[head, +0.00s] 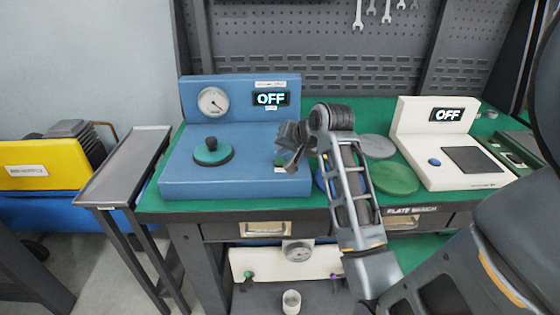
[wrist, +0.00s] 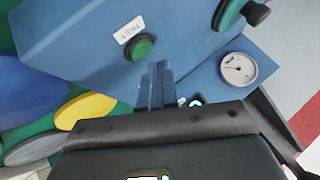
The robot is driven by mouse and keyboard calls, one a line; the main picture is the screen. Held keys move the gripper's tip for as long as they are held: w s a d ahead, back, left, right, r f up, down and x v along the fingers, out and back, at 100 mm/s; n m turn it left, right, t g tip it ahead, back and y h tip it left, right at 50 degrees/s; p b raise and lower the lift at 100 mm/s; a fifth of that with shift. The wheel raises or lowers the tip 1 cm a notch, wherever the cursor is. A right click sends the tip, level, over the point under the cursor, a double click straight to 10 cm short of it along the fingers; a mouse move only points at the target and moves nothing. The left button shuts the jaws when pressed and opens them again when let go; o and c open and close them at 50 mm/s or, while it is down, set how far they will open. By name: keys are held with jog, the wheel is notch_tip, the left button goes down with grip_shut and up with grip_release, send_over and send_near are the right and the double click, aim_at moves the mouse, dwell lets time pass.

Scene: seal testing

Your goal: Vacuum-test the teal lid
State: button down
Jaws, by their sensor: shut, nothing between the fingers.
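The teal lid (head: 212,151), a round disc with a black knob, sits on top of the blue tester (head: 235,185). It also shows at the top edge of the wrist view (wrist: 230,14). The tester has a round dial gauge (head: 213,102) and a display (head: 271,98) that reads OFF. A green button (wrist: 141,47) with a white label stands on the tester's right part. My gripper (head: 291,158) is shut and empty, above the tester near the button and to the right of the lid. In the wrist view its fingertips (wrist: 156,72) appear just beside the button; contact cannot be told.
Grey (head: 376,146), green (head: 394,179) and yellow (wrist: 86,110) discs lie on the green bench right of the tester, partly behind my arm. A white device (head: 450,150) reading OFF stands farther right. A narrow grey side table (head: 128,165) is at left.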

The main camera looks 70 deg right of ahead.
aim_at(283, 162)
jog(key=shift+f, duration=0.1)
jog(key=shift+f, duration=0.35)
jog(key=shift+f, duration=0.4)
dwell(0.8)
jog(key=shift+r, duration=0.15)
jog(key=shift+r+p, duration=0.7)
jog(key=shift+p, duration=0.5)
notch_tip(283, 162, up, 5)
jog(key=p, duration=0.5)
